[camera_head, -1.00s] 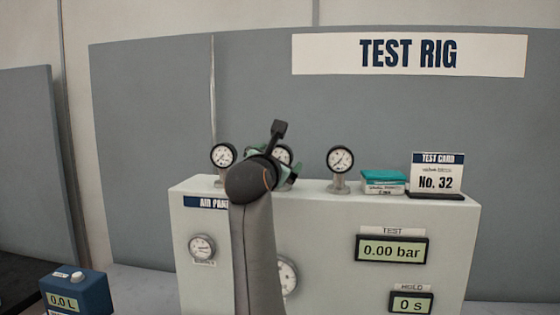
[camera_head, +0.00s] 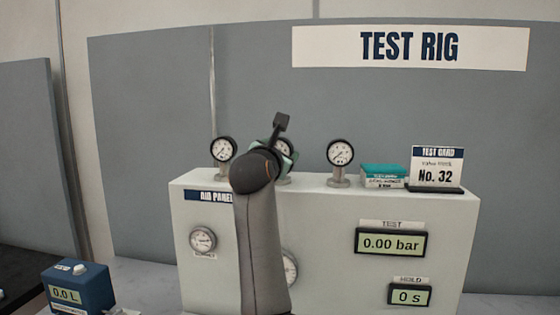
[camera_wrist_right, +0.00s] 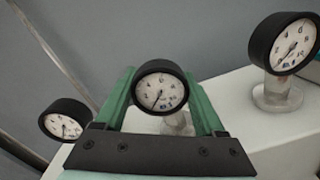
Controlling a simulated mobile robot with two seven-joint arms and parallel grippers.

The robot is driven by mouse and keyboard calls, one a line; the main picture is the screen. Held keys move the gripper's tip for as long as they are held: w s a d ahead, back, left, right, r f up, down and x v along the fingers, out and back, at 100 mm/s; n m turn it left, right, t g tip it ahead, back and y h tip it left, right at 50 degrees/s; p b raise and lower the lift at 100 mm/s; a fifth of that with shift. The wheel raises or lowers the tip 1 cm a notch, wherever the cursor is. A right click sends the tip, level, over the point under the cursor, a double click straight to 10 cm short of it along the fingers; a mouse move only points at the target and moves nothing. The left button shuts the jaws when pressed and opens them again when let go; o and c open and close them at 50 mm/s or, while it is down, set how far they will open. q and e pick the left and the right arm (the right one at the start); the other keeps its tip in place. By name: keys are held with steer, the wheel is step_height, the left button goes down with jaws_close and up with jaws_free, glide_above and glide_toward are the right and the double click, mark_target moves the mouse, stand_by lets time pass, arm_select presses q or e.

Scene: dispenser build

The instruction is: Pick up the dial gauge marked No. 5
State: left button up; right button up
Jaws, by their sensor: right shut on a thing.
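Three dial gauges with black rims and white faces stand on short posts along the top of the rig box: a left gauge (camera_head: 223,149), a middle gauge (camera_head: 287,148) and a right gauge (camera_head: 340,153). My right gripper (camera_wrist_right: 160,92) is shut on the middle gauge, with its green fingers on either side of it in the right wrist view (camera_wrist_right: 160,87). In the head view my right arm hides most of that gauge. The numbers on the gauges are too small to read. My left gripper is not in view.
The pale rig box (camera_head: 330,215) carries a 0.00 bar display (camera_head: 391,243) and a 0 s display (camera_head: 410,297). A teal-topped box (camera_head: 383,176) and a No. 32 test card (camera_head: 437,168) stand right of the gauges. A blue meter (camera_head: 78,290) is at lower left.

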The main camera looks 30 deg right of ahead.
steer(key=c, duration=0.4)
steer(key=shift+r, duration=0.1)
